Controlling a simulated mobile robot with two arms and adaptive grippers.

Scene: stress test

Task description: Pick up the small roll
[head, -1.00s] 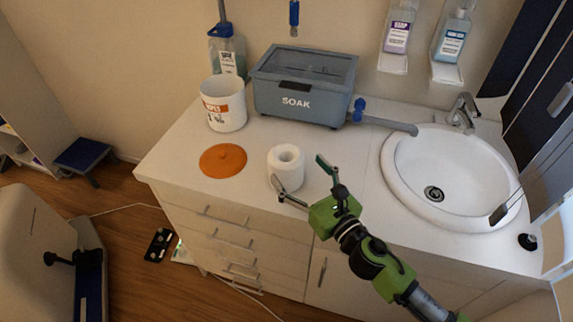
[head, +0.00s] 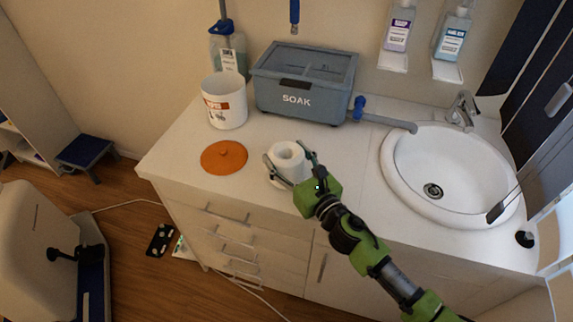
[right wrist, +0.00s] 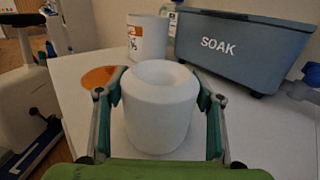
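The small roll (head: 287,151) is white with a hole in its top and stands upright on the white counter (head: 345,165). In the right wrist view the roll (right wrist: 160,105) fills the middle, between the fingers. My right gripper (head: 286,157) is open, with one finger on each side of the roll. The right wrist view shows both fingers of the gripper (right wrist: 161,92) close to the roll's sides, with narrow gaps. The side of the roll facing the palm is partly hidden in the head view. My left gripper is not in view.
An orange lid (head: 223,157) lies left of the roll. A white wipes tub (head: 226,103) and a grey SOAK box (head: 304,85) stand behind it. A round sink (head: 452,180) is to the right. The counter's front edge is close to the roll.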

